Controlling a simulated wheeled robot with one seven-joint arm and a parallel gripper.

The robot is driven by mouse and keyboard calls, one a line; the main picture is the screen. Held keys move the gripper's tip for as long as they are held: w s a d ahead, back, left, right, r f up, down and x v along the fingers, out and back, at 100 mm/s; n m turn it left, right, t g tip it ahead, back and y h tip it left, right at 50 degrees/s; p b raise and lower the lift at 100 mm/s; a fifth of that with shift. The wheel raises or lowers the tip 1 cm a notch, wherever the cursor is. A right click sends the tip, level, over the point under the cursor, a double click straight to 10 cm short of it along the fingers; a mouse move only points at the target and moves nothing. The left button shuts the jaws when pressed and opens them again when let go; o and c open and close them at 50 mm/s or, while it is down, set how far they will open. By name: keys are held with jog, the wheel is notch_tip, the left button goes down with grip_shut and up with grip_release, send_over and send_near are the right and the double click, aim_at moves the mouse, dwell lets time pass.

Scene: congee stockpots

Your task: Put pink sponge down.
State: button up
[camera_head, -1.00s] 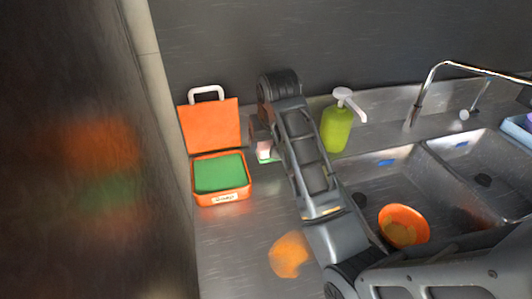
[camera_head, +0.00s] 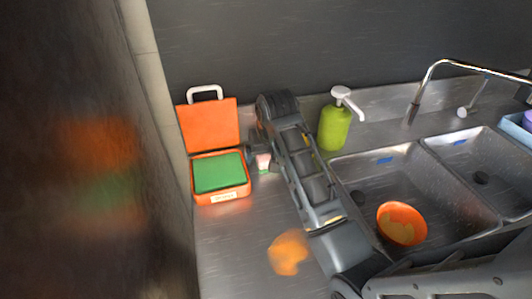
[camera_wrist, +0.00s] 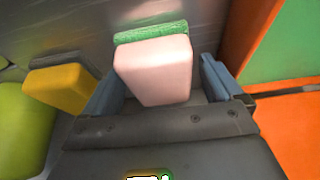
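The pink sponge (camera_wrist: 155,70) has a green scouring layer (camera_wrist: 150,32) on its far side in the wrist view. It stands between the two fingers of my gripper (camera_wrist: 160,72), with narrow gaps visible beside it, so the gripper looks open around it. In the head view the sponge (camera_head: 263,160) shows small, green side down, at or just above the metal counter (camera_head: 225,235); its contact with the counter is hard to make out. My gripper (camera_head: 257,150) points down there and is partly hidden by my arm.
A yellow sponge (camera_wrist: 60,85) and a green soap bottle (camera_head: 334,128) are on the other side. A double sink (camera_head: 370,178) holds an orange bowl (camera_head: 402,222). The front-left counter has free room.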

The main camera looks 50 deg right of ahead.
jog(key=shift+s+r, duration=0.1)
jog(key=shift+r, duration=0.45)
jog(key=v, duration=1.1)
jog(key=shift+s+a, duration=0.1)
jog(key=shift+a, duration=0.1)
